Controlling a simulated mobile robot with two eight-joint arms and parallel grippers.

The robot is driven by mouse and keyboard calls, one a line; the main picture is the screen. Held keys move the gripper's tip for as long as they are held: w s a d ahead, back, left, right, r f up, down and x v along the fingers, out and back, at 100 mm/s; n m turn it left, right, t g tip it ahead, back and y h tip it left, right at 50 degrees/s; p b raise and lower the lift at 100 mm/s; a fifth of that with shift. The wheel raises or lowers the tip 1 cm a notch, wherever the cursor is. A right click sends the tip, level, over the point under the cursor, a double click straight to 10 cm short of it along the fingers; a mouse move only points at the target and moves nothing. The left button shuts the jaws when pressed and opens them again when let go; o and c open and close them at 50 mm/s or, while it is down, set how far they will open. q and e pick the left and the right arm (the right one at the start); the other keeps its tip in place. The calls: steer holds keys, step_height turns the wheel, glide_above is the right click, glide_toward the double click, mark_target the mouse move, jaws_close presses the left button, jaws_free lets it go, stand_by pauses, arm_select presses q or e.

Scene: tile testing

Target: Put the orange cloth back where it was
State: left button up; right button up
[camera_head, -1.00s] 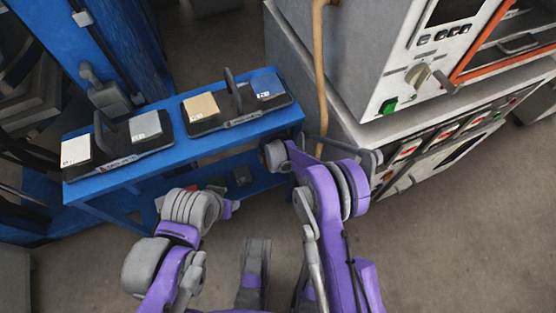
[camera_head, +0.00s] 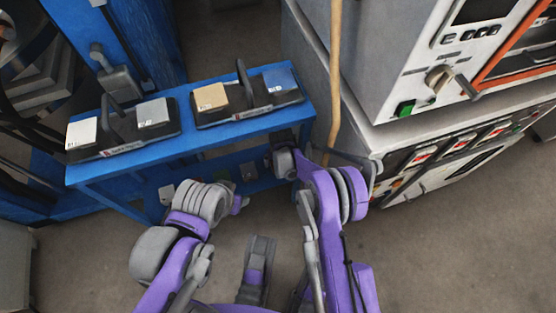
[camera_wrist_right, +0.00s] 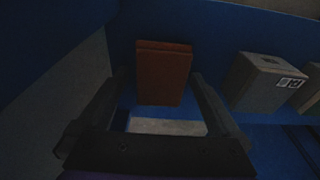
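In the head view my right arm (camera_head: 325,200) reaches to the blue bench's right end. My left arm (camera_head: 200,210) reaches towards its lower shelf; its gripper is hidden.
The blue bench (camera_head: 200,144) carries two black stands with pale, tan and blue tiles (camera_head: 280,79). Small blocks lie on its lower shelf. A grey block (camera_wrist_right: 268,80) is right of the cloth. A grey machine (camera_head: 400,60) stands right; bare floor (camera_head: 450,260) lies in front.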

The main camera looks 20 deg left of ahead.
steer(key=shift+s+d+r+p, duration=0.15)
steer(key=shift+r+p, duration=0.2)
steer(key=shift+r, duration=0.95)
steer(key=shift+s+d+r+p, duration=0.15)
steer(key=shift+r+p, duration=0.25)
steer(key=shift+r, duration=0.85)
steer(key=shift+s+d+r+p, duration=0.1)
steer(key=shift+s+r+p, duration=0.2)
steer(key=shift+r, duration=1)
steer(key=shift+w, duration=0.1)
